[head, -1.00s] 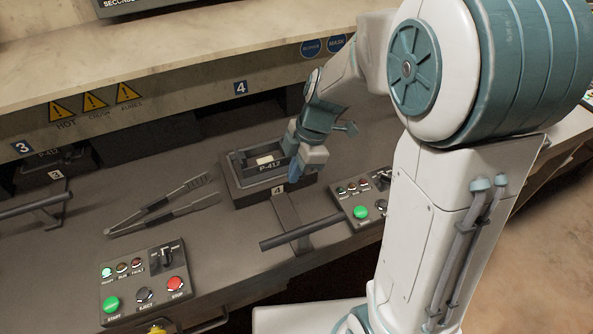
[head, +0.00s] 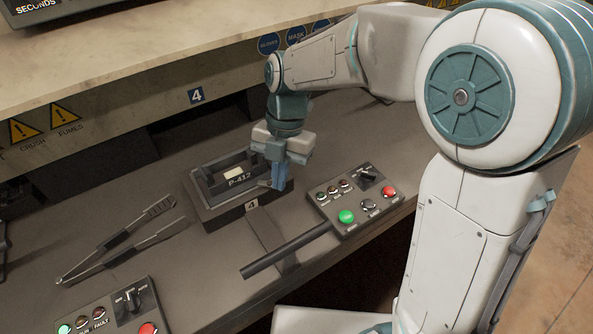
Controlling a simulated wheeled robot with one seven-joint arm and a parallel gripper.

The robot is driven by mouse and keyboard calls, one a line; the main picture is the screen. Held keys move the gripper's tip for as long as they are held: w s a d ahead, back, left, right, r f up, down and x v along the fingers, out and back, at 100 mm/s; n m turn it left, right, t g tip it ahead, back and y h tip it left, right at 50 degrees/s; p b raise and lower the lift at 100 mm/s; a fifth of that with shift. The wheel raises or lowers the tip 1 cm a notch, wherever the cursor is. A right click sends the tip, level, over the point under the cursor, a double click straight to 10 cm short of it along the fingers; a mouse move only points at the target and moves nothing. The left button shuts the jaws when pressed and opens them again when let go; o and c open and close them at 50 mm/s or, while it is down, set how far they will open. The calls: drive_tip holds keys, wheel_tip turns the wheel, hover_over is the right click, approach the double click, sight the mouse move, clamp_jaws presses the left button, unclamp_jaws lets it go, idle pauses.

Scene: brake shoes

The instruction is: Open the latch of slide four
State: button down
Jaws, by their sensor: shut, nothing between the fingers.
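Slide four (head: 196,212) is a dark block marked with a small 4 plate, with a tray labelled P-412 (head: 238,176) on it. A pale piece (head: 233,173) lies in the tray. My gripper (head: 278,183) points down at the tray's right front corner. Its blue fingers are shut with nothing between them. A small part that may be the latch (head: 263,184) shows just left of the fingertips; I cannot tell whether they touch it or whether it is open. The slide's dark handle bar (head: 287,250) extends in front.
A control panel (head: 358,199) with green and red buttons sits right of the slide. Metal tongs (head: 120,240) lie on the bench to the left. Another panel (head: 110,312) is at the lower left. A 4 sign (head: 195,96) hangs above the opening behind.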

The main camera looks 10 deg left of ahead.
drive_tip(key=shift+w+d, duration=0.2)
drive_tip(key=shift+w, duration=0.45)
drive_tip(key=shift+w+d+p, duration=0.1)
drive_tip(key=shift+w+p, duration=0.25)
idle(0.5)
drive_tip(key=shift+s+d+f, duration=0.15)
drive_tip(key=shift+s, duration=0.2)
drive_tip(key=s, duration=0.1)
drive_tip(key=s+d, duration=0.1)
drive_tip(key=shift+s+f+b, duration=0.25)
drive_tip(key=shift+s+b, duration=0.05)
drive_tip(key=shift+b, duration=0.05)
drive_tip(key=v, duration=0.3)
drive_tip(key=a+v, duration=0.1)
drive_tip(key=v, duration=0.2)
drive_tip(key=a+v, duration=0.1)
drive_tip(key=v, duration=0.2)
drive_tip(key=shift+s+r, duration=0.15)
drive_tip(key=shift+r, duration=0.35)
drive_tip(key=shift+d, duration=0.15)
